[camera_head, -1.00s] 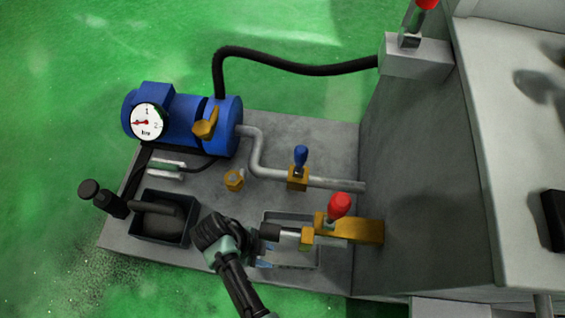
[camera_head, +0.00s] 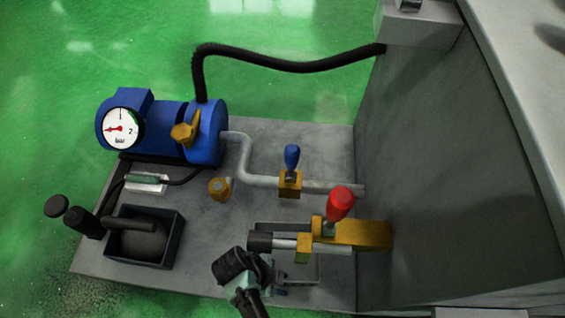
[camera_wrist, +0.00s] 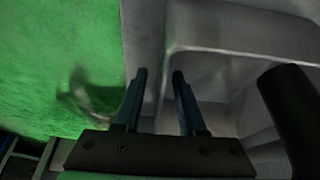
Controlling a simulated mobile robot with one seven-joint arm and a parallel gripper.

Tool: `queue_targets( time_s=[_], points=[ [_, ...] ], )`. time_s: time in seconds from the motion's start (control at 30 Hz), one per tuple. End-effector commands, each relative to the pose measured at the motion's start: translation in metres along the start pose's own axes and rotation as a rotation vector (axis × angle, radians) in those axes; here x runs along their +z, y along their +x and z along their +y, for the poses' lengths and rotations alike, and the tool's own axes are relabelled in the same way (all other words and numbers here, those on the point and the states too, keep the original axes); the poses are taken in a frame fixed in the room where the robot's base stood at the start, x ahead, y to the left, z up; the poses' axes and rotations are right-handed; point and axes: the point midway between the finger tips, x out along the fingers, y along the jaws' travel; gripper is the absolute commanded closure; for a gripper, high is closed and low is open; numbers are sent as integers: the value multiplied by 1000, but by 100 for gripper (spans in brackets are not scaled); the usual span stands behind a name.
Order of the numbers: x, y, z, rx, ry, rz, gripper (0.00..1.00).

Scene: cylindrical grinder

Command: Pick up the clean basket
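A light grey open basket or tray with rounded corners (camera_wrist: 240,52) fills the right of the wrist view. In the head view a grey container (camera_head: 318,268) shows partly, under the pipe end and yellow valve. I cannot tell for sure that it is the clean basket. My gripper (camera_wrist: 159,74) has its two dark blue fingers apart, at the container's left wall. The wall's edge appears between or just beyond the fingertips; contact cannot be told. In the head view my gripper (camera_head: 279,281) is at the container's near side, partly hidden by my wrist.
A dark handled box (camera_head: 175,228) with dark contents stands left. A black pipe end (camera_wrist: 293,110) is close to my gripper's right. A red-handled valve (camera_head: 341,203), a blue-handled valve (camera_head: 291,158) and a blue pump (camera_head: 205,132) stand around. The machine wall (camera_head: 430,160) is right.

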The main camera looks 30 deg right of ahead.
Motion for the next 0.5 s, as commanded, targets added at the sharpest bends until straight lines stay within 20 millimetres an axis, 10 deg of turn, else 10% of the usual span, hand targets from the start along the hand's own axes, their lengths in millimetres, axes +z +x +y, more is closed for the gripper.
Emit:
queue_targets(
  time_s=[0.27, 0.5],
  points=[
    [0, 5, 0, -1, 0, 0, 60],
    [0, 5, 0, -1, 0, 0, 100]
  ],
)
